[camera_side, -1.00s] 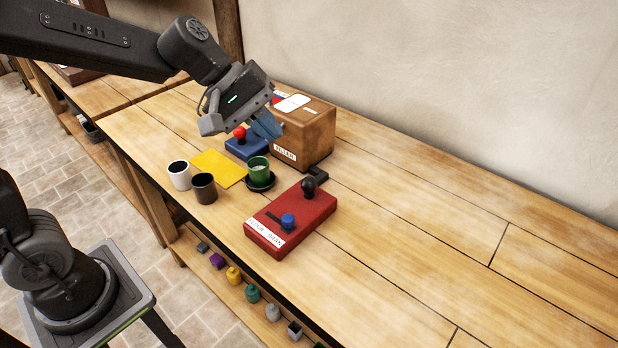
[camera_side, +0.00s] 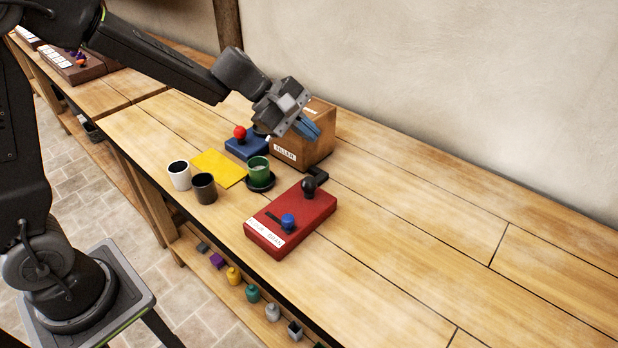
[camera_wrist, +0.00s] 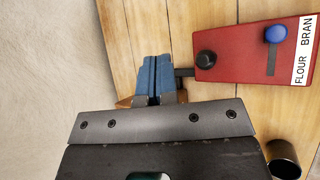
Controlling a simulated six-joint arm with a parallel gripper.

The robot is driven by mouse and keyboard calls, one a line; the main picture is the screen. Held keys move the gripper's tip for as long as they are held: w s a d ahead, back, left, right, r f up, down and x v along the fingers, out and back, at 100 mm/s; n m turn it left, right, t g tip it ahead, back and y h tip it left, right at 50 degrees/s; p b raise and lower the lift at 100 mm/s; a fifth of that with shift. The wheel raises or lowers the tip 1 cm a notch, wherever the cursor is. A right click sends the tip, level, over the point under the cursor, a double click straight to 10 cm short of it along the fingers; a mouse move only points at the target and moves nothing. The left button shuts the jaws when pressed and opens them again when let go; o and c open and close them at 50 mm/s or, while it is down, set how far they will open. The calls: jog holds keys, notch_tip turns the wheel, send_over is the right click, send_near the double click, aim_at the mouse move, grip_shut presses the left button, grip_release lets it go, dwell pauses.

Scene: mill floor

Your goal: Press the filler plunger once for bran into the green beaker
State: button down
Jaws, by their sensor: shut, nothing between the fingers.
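The brown filler box (camera_side: 318,150), labelled FILLER, stands near the wall, partly hidden by my gripper. The green beaker (camera_side: 258,166) stands upright on a dark saucer (camera_side: 262,186) in front of it. A red block (camera_side: 312,217) marked FLOUR and BRAN carries a black round knob (camera_side: 308,186) at its far end. Its blue knob (camera_side: 288,221) sits at the BRAN end of its slot, as the wrist view (camera_wrist: 275,33) also shows. My gripper (camera_side: 311,126) has its blue fingers shut and empty, in front of the filler box's upper part. The fingers (camera_wrist: 154,72) point beside the red block.
A blue block with a red knob (camera_side: 240,132) sits left of the filler box. A yellow sheet (camera_side: 217,168), a white cup (camera_side: 179,177) and a dark cup (camera_side: 204,189) lie to the left. The bench to the right is clear.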

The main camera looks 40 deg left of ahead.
aim_at(308, 181)
jog(key=shift+f, duration=4.15)
jog(key=shift+f, duration=0.15)
jog(key=shift+f, duration=0.3)
jog(key=shift+s+f, duration=0.1)
jog(key=shift+f, duration=0.85)
jog(key=shift+r, duration=1.4)
jog(key=shift+r, duration=2.5)
